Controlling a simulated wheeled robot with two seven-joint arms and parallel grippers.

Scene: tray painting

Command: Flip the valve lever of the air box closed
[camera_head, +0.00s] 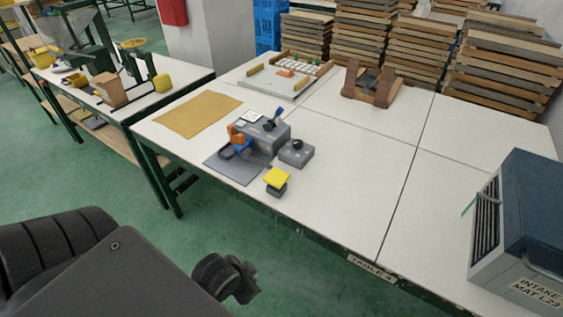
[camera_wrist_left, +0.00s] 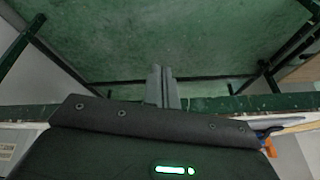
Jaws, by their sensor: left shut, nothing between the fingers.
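A grey box (camera_head: 264,134) on the white table carries a blue lever (camera_head: 278,115) that sticks up at its top; I take it for the air box and its valve lever, but no label is readable. Whether the lever stands open or closed I cannot tell. My left gripper (camera_wrist_left: 161,86) shows in the left wrist view with its two fingers together and nothing between them. Green floor lies behind the fingers. In the head view my dark left arm fills the bottom left, well short of the box. My right gripper is in neither view.
An orange and blue fixture (camera_head: 238,141) stands on a dark mat beside the box. A smaller grey box with a black knob (camera_head: 296,153) and a yellow-topped block (camera_head: 277,179) stand close by. A blue-grey machine (camera_head: 522,222) stands at right. The table's front middle is clear.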

